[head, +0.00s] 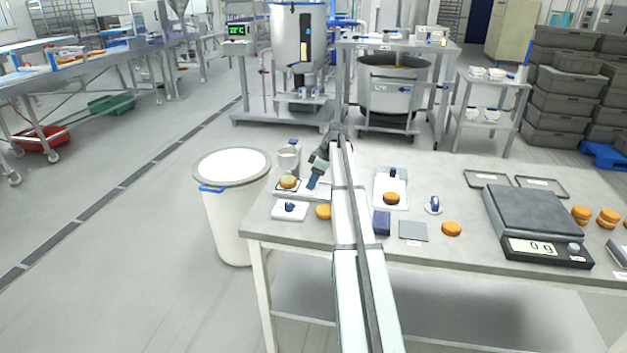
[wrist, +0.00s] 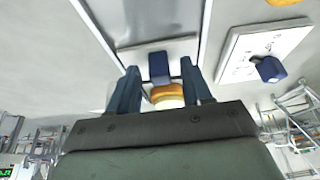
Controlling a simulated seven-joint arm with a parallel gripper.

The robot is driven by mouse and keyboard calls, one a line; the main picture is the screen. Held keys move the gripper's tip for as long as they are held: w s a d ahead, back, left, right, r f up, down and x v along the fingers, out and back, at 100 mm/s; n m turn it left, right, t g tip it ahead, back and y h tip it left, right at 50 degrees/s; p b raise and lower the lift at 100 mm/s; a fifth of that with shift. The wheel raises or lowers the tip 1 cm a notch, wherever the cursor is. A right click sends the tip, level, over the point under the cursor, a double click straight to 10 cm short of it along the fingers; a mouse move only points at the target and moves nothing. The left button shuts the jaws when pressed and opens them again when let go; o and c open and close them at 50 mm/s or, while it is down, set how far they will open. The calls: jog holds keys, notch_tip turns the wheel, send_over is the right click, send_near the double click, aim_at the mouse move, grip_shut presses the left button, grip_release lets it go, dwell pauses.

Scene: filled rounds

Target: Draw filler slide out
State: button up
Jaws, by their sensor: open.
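My gripper (head: 314,182) is open, low over the left part of the table. In the wrist view its two blue fingers (wrist: 160,84) stand on either side of a blue block-shaped handle (wrist: 158,67), with a gap on each side. The handle sits at the edge of a pale plate (wrist: 150,42), which looks like the filler slide. A round orange-brown bun (wrist: 168,96) with a pale lower layer shows between the fingers, nearer the palm. In the head view a grey cup-like filler (head: 288,158) stands just left of my gripper, with a filled round (head: 288,183) in front.
A white plate with a blue knob (head: 290,211) lies in front; it also shows in the wrist view (wrist: 235,52). Right of my arm are a white tray (head: 381,203), loose rounds (head: 452,229) and a scale (head: 533,213) reading 0 g. A white bin (head: 229,220) stands left.

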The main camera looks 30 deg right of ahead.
jog(key=shift+c, duration=0.2)
grip_shut()
dwell(0.3)
